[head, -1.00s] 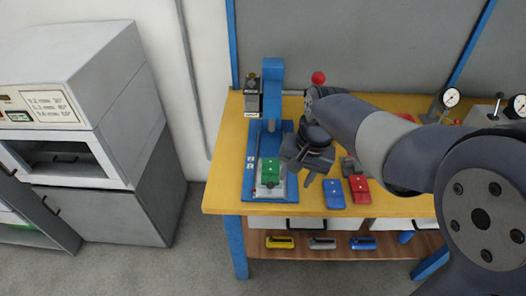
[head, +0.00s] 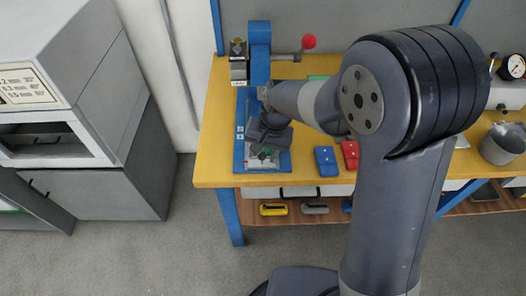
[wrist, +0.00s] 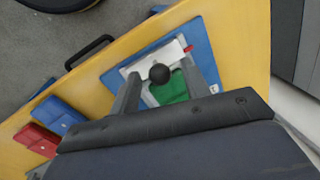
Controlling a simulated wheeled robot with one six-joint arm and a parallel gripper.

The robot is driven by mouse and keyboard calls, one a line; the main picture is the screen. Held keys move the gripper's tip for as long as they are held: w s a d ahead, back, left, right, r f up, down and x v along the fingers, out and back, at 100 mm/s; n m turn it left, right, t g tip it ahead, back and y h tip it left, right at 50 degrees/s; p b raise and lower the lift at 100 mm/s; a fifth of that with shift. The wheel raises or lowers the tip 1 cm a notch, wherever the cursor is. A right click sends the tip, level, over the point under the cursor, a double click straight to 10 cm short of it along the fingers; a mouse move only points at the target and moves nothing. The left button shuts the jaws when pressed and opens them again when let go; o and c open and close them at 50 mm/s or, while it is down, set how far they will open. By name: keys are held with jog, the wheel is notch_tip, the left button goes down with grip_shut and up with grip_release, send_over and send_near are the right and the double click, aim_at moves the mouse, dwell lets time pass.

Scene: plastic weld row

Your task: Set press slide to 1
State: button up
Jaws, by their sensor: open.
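The blue press (head: 259,52) stands at the back left of the yellow bench, with its blue base plate (head: 240,150) running forward. The press slide (head: 262,164), a light grey carriage with a green part on it, sits at the plate's front end. My gripper (head: 265,147) is over the slide and hides much of it. In the wrist view my open fingers (wrist: 160,88) straddle the slide's round black knob (wrist: 159,73), one on each side, with the green part (wrist: 170,90) below. Whether they touch the knob is unclear. White marks on the plate's left edge are too small to read.
The press lever ends in a red ball (head: 309,41). A blue block (head: 327,160) and a red block (head: 350,154) lie right of the base plate. A drawer handle (wrist: 90,52) sticks out at the bench front. A grey cabinet (head: 95,130) stands left.

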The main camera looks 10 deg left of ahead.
jog(key=shift+f, duration=0.2)
grip_shut()
dwell(0.4)
